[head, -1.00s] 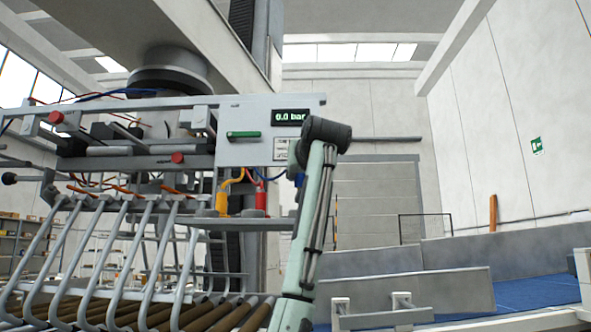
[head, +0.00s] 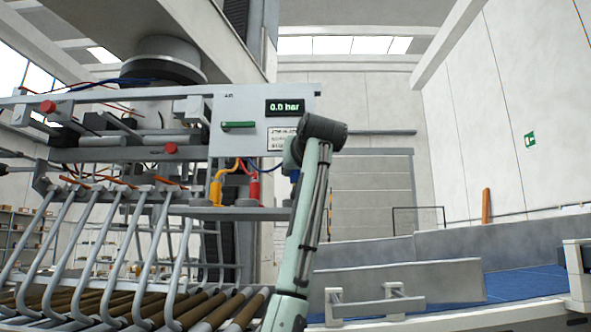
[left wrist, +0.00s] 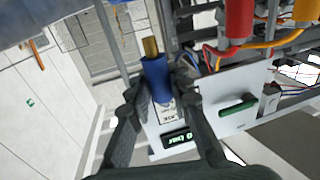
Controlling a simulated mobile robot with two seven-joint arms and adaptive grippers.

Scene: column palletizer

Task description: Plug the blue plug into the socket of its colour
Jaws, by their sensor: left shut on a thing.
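My left gripper (head: 294,156) is shut on the blue plug, and it also shows in the left wrist view (left wrist: 161,88). The blue plug (left wrist: 157,76) has a brass tip, which points away from the palm, up in that picture. In the head view a little of the blue plug (head: 295,176) shows under the gripper, above the right part of the grey socket bracket (head: 215,212). The plug looks apart from the bracket. A blue socket cannot be made out; my arm covers the bracket's right end. My right gripper is in neither view.
A yellow plug (head: 216,190) and a red plug (head: 254,190) stand on the bracket, left of the blue one. Cables loop up to the grey panel (head: 240,107), which has a green handle (head: 239,125) and a display reading 0.0 bar (head: 285,107). Curved grey tines (head: 110,255) hang at left.

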